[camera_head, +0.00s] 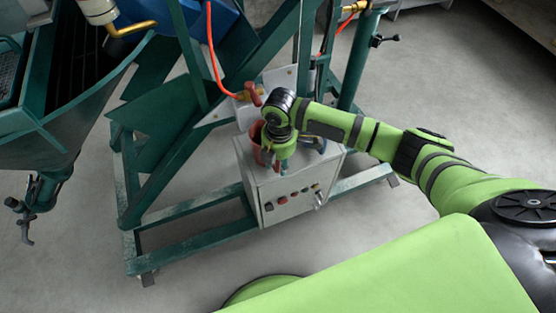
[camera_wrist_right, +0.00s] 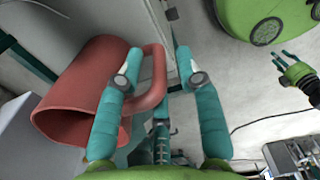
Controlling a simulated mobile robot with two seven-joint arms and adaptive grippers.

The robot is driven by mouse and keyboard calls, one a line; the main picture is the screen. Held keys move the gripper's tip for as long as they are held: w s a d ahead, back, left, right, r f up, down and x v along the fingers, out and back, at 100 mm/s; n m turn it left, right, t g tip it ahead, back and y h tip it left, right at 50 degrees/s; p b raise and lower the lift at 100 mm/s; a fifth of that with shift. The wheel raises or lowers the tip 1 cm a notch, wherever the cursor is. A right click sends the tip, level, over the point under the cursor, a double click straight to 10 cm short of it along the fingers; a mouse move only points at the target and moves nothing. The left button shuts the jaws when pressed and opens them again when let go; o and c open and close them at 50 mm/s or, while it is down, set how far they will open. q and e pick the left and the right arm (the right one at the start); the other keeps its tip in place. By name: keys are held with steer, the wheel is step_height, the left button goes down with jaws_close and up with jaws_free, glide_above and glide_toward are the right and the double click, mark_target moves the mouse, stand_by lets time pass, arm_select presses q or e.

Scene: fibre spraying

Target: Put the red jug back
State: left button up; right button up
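The red jug (camera_head: 257,141) stands on top of the grey control box, partly hidden by my right gripper in the head view. In the right wrist view, the jug (camera_wrist_right: 88,78) fills the left side, with its open mouth towards the lower left and its handle (camera_wrist_right: 157,82) towards the middle. My right gripper (camera_wrist_right: 158,62) is open, with its two teal fingers on either side of the handle; a gap shows beside the right finger. In the head view, the right gripper (camera_head: 284,150) is over the box, beside the jug. My left gripper (camera_wrist_right: 281,60) shows small in the right wrist view, fingers apart and empty.
The grey control box (camera_head: 288,196) with buttons stands on a green steel frame (camera_head: 195,236). A red hose (camera_head: 211,50) hangs down behind. A green hopper (camera_head: 60,130) stands at the left. The concrete floor in front is clear.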

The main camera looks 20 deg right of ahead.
steer(key=shift+r, duration=0.15)
step_height(320, 180, up, 12)
steer(key=shift+d+p, duration=0.1)
steer(key=shift+p, duration=0.25)
stand_by(2.2)
